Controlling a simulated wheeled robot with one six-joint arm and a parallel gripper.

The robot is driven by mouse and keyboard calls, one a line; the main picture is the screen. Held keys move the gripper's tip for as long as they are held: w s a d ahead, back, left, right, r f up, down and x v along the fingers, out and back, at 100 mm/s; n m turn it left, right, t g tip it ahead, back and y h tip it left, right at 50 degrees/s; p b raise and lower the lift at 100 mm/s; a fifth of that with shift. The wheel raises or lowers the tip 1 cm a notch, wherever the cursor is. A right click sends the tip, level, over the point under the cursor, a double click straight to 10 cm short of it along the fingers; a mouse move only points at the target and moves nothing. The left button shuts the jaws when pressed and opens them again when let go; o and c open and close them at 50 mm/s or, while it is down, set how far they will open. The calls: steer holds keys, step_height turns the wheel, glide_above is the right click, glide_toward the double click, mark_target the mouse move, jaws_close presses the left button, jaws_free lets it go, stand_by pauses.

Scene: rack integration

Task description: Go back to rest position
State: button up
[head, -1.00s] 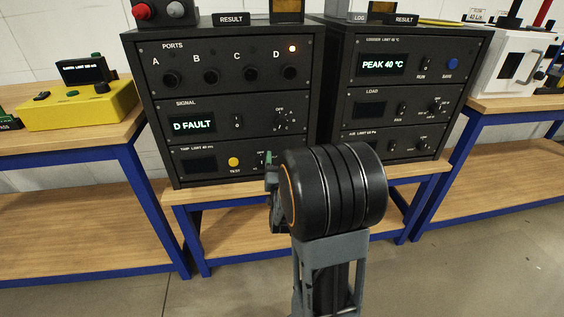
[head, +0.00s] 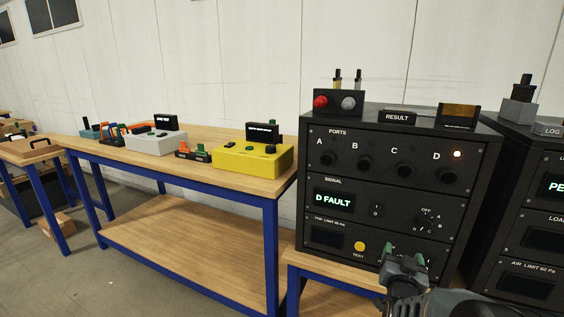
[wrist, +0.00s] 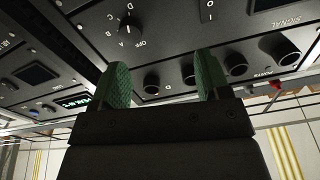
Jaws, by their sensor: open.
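My gripper (head: 405,259) is at the lower right of the head view, in front of the lower part of the black rack unit (head: 318,190). Its two green fingers stand apart with nothing between them. In the wrist view, my gripper (wrist: 163,84) is also open and empty, with the rack's dial and port knobs beyond it. The rack's signal display (head: 333,201) reads "D FAULT". A light (head: 457,154) glows above port D. The yellow test button (head: 359,246) is left of my gripper. Part of the bottom panel is hidden behind my gripper.
A second black rack (head: 530,235) stands close on the right. A wooden bench with blue legs (head: 190,245) is on the left, carrying a yellow box (head: 252,158) and a grey box (head: 155,143). Open floor shows at the lower left.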

steer(key=a+r+n+g+y+p, duration=0.2)
steer(key=a+r+y+p, duration=0.2)
steer(key=a+r+p, duration=0.15)
steer(key=s+a+r+n+g+y+p, duration=0.2)
steer(key=s+a+r+g+p, duration=0.3)
steer(key=s, duration=0.3)
steer(key=s+a+r+n+g+y+p, duration=0.1)
steer(key=s+a+r+n+g+p, duration=0.2)
steer(key=s+a+r+g+p, duration=0.2)
steer(key=s+r+g+p, duration=0.1)
steer(key=s+p, duration=0.1)
steer(key=s, duration=0.1)
steer(key=shift+s+a+r+y, duration=0.15)
steer(key=shift+s+a+y, duration=0.15)
steer(key=shift+y, duration=0.1)
steer(key=shift+c, duration=0.5)
stand_by(1.7)
